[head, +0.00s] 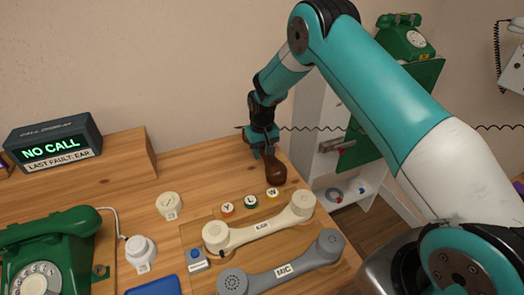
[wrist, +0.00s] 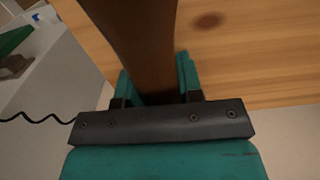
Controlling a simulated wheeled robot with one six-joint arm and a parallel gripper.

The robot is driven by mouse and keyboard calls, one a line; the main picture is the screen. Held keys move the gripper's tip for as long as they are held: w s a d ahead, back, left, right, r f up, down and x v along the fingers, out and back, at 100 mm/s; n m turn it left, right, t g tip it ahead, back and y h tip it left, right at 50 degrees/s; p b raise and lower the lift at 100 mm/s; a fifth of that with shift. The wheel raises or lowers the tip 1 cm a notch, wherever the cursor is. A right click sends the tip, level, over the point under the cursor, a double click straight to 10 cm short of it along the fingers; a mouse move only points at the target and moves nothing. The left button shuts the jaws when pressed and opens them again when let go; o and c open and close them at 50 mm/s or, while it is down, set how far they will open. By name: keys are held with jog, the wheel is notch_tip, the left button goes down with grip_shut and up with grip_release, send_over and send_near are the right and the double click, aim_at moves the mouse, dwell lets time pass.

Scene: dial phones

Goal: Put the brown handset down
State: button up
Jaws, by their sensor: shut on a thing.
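The brown handset (head: 275,172) is in my gripper (head: 264,148) near the back right edge of the wooden table. In the head view its rounded brown end points down toward the tabletop; I cannot tell whether it touches. In the wrist view its brown handle (wrist: 143,40) runs between the two teal fingers (wrist: 157,85), which are shut on it. The handset's other end is hidden by the gripper.
A cream EAR handset (head: 262,226) and a grey MIC handset (head: 283,270) lie in front. Round Y, L and W buttons (head: 250,202) sit close by. A green phone (head: 45,250) stands left. A coiled black cord (head: 340,128) stretches right from the gripper. Bare wood (head: 205,165) lies left.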

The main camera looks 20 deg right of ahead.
jog(key=shift+f, duration=0.3)
jog(key=shift+f, duration=0.15)
jog(key=o, duration=1)
jog(key=shift+o, duration=0.2)
